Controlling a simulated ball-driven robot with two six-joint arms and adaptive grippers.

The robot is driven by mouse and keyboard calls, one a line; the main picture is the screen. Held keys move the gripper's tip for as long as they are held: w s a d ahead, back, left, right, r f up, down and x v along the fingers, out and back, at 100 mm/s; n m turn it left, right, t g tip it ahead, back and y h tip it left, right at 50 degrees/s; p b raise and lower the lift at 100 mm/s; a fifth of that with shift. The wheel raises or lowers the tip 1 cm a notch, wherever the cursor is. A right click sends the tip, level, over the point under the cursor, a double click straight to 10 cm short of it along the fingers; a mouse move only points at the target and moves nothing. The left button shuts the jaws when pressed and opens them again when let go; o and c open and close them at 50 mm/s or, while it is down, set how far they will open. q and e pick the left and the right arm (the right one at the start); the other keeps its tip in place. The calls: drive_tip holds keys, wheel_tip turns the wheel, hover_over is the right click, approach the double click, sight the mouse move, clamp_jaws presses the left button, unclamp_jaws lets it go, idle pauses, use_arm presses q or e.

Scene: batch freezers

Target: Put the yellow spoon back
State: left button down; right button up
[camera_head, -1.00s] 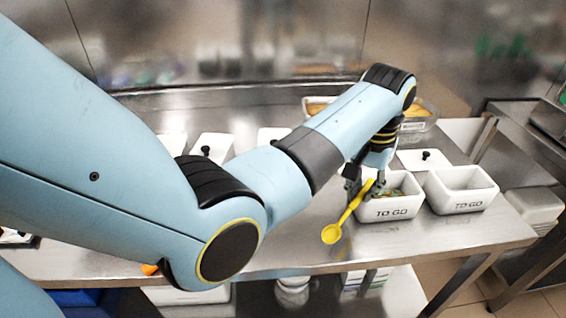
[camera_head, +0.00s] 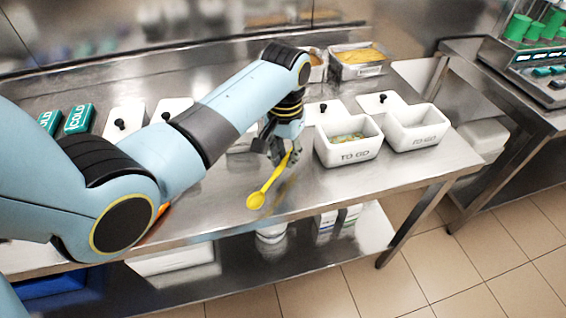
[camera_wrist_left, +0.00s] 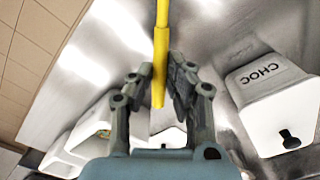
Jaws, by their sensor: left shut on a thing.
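The yellow spoon (camera_head: 268,184) is in my left gripper (camera_head: 283,158), which is shut on its handle. The spoon hangs tilted, bowl down to the left, over the table's front part in the head view. In the left wrist view the yellow handle (camera_wrist_left: 161,58) runs up from between the fingers (camera_wrist_left: 160,92), and the bowl is out of frame. The gripper is just left of a white TO GO container (camera_head: 352,153) with colourful bits in it. My right gripper is not in view.
A second TO GO container (camera_head: 418,140) looks empty. White lids with black knobs lie behind. A white CHOC container (camera_wrist_left: 275,105) shows in the left wrist view. Two green COLD boxes (camera_head: 79,118) stand at the left. The steel table (camera_head: 400,178) is clear at front right.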

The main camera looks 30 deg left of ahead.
sight(283, 177)
use_arm(q)
drive_tip(key=shift+s+a+f, duration=0.1)
drive_tip(key=shift+s+f, duration=0.05)
drive_tip(key=shift+f, duration=2)
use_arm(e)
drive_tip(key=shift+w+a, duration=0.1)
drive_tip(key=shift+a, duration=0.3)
use_arm(q)
drive_tip(key=c, duration=1.3)
unclamp_jaws()
drive_tip(key=shift+f, duration=0.15)
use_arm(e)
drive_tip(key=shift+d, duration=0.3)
